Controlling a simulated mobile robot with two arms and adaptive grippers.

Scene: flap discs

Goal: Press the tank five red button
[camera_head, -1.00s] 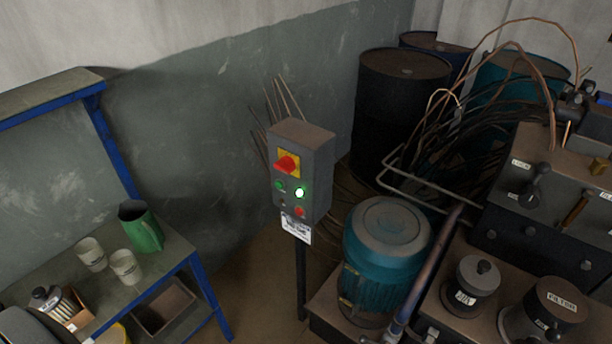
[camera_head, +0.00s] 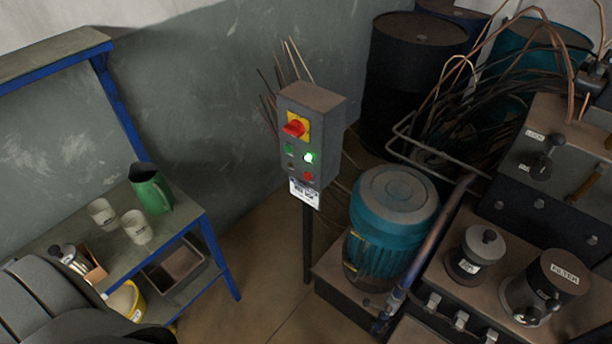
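A grey control box (camera_head: 328,118) stands on a thin post at the middle of the head view. Its face carries a red rotary switch (camera_head: 295,127) on a yellow plate, a lit green button (camera_head: 309,157), a dimmer green button (camera_head: 288,149) and a small red button (camera_head: 308,176) at the lower right. A white label (camera_head: 304,193) hangs under the box; its text is too small to read. Neither gripper shows. A dark grey rounded part, probably mine, fills the lower left corner.
A blue-framed workbench (camera_head: 190,234) with a green jug (camera_head: 151,189) and white cups stands at left. A teal motor (camera_head: 393,224) sits right of the post. Machinery with hoses and dark drums (camera_head: 409,79) fills the right. Some floor (camera_head: 262,286) is clear between bench and motor.

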